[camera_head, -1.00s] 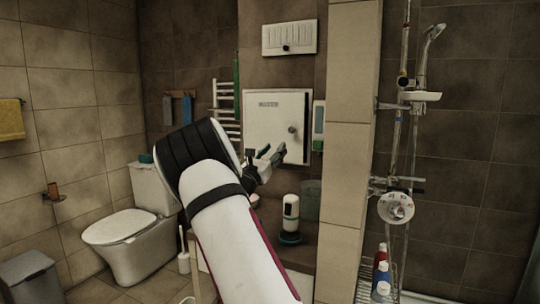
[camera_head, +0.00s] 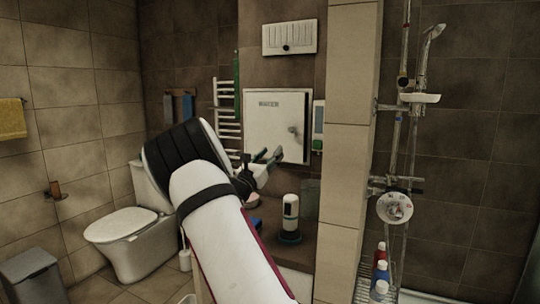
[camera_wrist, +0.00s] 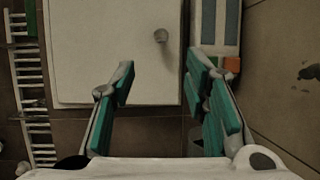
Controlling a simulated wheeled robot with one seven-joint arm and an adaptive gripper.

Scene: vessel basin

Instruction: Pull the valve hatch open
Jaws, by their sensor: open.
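The valve hatch (camera_head: 263,127) is a white square panel on the brown tiled wall, with dark lettering near its top. It looks shut. Its small round grey knob (camera_head: 293,131) sits right of the middle. In the wrist view the hatch (camera_wrist: 100,60) fills the upper left and middle, with the knob (camera_wrist: 161,36) near its right side. My gripper (camera_head: 271,159) is in front of the hatch's lower part, below and left of the knob. In the wrist view its green-padded fingers (camera_wrist: 163,78) are spread wide and empty, with the knob beyond them, apart from both.
A white dispenser (camera_head: 319,126) hangs close to the hatch's right, beside a tiled pillar (camera_head: 350,130). A towel radiator (camera_head: 226,110) is on the left. A white and black bottle (camera_head: 290,212) stands on the counter below. A white panel (camera_head: 290,37) is above.

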